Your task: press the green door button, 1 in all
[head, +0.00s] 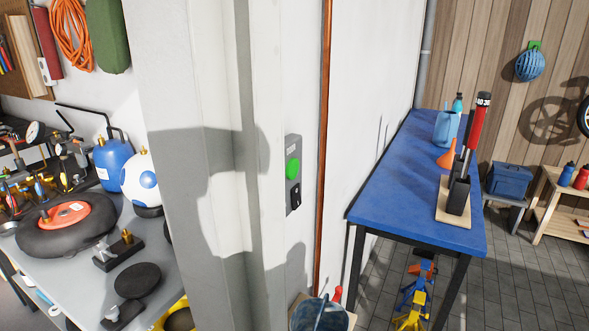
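The green door button (292,169) is a round green cap on a grey switch plate (294,200). The plate is fixed upright on the light wall just left of a narrow brown vertical strip. A dark element sits below the button on the same plate. Nothing covers the button. Neither of my grippers shows in the head view, so I cannot see their state or where they are relative to the button.
A pale pillar (190,200) stands left of the button. A cluttered grey bench (65,265) is at the left. A blue-topped table (400,190) is at the right, with tiled floor (520,280) beyond. A dark bluish container (318,314) sits below the button.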

